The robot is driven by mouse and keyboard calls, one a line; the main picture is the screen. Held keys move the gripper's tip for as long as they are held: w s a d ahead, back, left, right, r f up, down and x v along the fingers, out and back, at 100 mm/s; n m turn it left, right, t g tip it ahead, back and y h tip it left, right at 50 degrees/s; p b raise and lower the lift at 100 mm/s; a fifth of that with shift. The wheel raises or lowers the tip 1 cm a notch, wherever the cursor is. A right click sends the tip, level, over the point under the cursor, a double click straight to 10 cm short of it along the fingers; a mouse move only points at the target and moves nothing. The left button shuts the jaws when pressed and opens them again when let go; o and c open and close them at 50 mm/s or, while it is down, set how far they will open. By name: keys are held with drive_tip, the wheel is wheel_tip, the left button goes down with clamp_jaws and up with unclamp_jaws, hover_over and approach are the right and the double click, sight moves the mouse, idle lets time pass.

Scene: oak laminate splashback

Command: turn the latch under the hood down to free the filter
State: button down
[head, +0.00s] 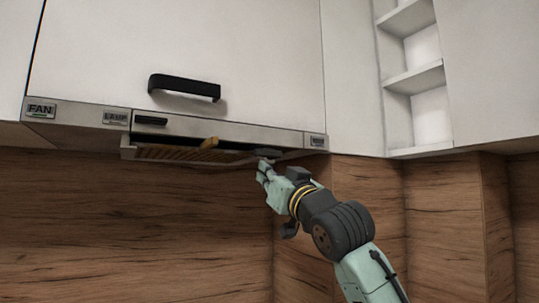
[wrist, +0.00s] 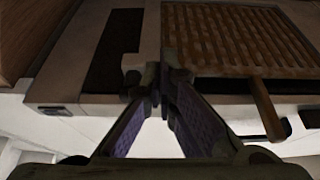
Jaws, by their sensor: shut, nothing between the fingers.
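The hood's brown slatted filter (head: 180,153) shows under the cabinet in the head view, and from below in the wrist view (wrist: 235,35). A tan bar (head: 209,143) sticks out at the filter's front edge; it also shows in the wrist view (wrist: 266,108). I cannot tell for certain whether this bar is the latch or a filter handle. My gripper (head: 264,166) is shut and empty, just below the hood's underside, right of the filter. In the wrist view its fingertips (wrist: 153,78) lie left of the filter and apart from the bar. They hide part of the underside.
The hood front (head: 225,130) carries labelled controls, including FAN (head: 41,109) at the left. A cabinet door with a black handle (head: 184,88) is above. Open shelves (head: 415,75) stand at the upper right. The wooden splashback (head: 130,225) is behind, with free space below the hood.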

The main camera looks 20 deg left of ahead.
drive_tip(key=shift+w+d+f, duration=0.2)
drive_tip(key=shift+w+f, duration=0.05)
drive_tip(key=shift+f, duration=0.1)
drive_tip(key=shift+w+a, duration=0.15)
drive_tip(key=shift+a, duration=0.1)
idle(0.6)
drive_tip(key=shift+w+d+f, duration=0.25)
drive_tip(key=shift+w, duration=0.1)
idle(0.4)
drive_tip(key=shift+w+a, duration=0.2)
drive_tip(key=shift+a, duration=0.05)
idle(0.5)
drive_tip(key=shift+w+d+f, duration=0.15)
drive_tip(key=shift+w+d, duration=0.15)
drive_tip(key=shift+w, duration=0.05)
idle(0.5)
drive_tip(key=shift+w+a, duration=0.15)
drive_tip(key=shift+a, duration=0.1)
idle(0.6)
drive_tip(key=r+b+v, duration=0.1)
drive_tip(key=b+v, duration=0.2)
drive_tip(key=v, duration=0.5)
drive_tip(key=shift+d, duration=0.3)
idle(0.4)
